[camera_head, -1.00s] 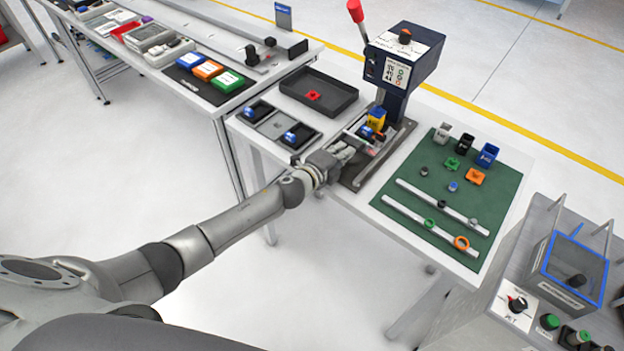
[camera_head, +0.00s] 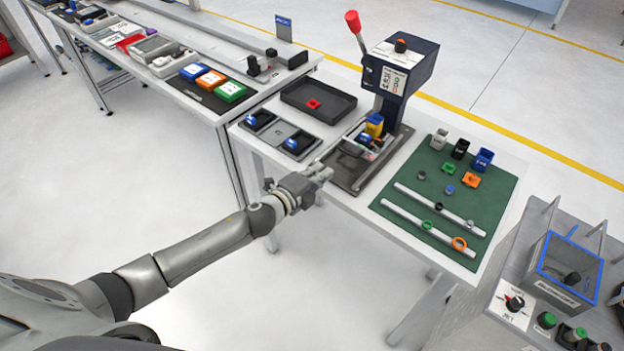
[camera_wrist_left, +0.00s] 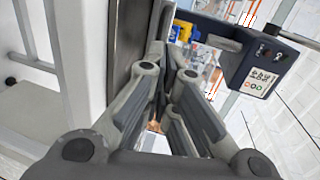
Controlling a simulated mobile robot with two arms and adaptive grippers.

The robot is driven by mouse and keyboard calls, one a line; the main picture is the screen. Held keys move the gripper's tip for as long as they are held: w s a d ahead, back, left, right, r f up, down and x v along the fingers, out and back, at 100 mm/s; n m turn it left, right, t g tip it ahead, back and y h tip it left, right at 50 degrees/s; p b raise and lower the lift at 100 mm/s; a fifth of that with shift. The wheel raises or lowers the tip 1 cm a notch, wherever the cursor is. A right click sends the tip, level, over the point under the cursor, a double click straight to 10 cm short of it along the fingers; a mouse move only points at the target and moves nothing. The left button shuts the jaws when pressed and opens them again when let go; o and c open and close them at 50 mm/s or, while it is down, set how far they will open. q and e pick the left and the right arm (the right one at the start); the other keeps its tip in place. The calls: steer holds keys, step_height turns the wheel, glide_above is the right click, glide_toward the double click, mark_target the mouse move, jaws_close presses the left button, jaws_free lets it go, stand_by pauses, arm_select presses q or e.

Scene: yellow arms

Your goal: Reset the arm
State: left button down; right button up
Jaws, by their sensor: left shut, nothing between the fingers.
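My left arm (camera_head: 190,252) reaches in from the lower left in the head view. My right gripper is not in view.
A black tray (camera_head: 345,104) with a red part stands left of the press. A green mat (camera_head: 400,222) with white rails, coloured rings and small cups lies to the right. A grey bench (camera_head: 60,45) is at the upper left. Open floor (camera_head: 290,300) lies in front of the table.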

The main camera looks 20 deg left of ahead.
arm_select(q)
steer(key=s+a+f+n+g+y, duration=0.2)
steer(key=s+a+f+n, duration=0.15)
steer(key=s+f, duration=0.55)
steer(key=s+a+f+n+g+y, duration=0.1)
steer(key=s+a+f+n+g, duration=0.2)
steer(key=f, duration=0.9)
steer(key=s+a+f+n+g+y, duration=0.15)
steer(key=s+a+f+n, duration=0.3)
steer(key=s+f, duration=0.5)
steer(key=s+d+f+n+g, duration=0.1)
steer(key=s+f, duration=0.4)
steer(key=s, duration=0.5)
steer(key=s+d+f+n+g, duration=0.2)
steer(key=s+f, duration=0.4)
steer(key=s, duration=0.5)
steer(key=s+d+f+n+g+b, duration=0.1)
steer(key=s+f+n+g, duration=0.3)
steer(key=s, duration=0.7)
steer(key=shift+d+f+n, duration=0.6)
steer(key=shift+f+n, duration=0.1)
steer(key=shift+f, duration=0.15)
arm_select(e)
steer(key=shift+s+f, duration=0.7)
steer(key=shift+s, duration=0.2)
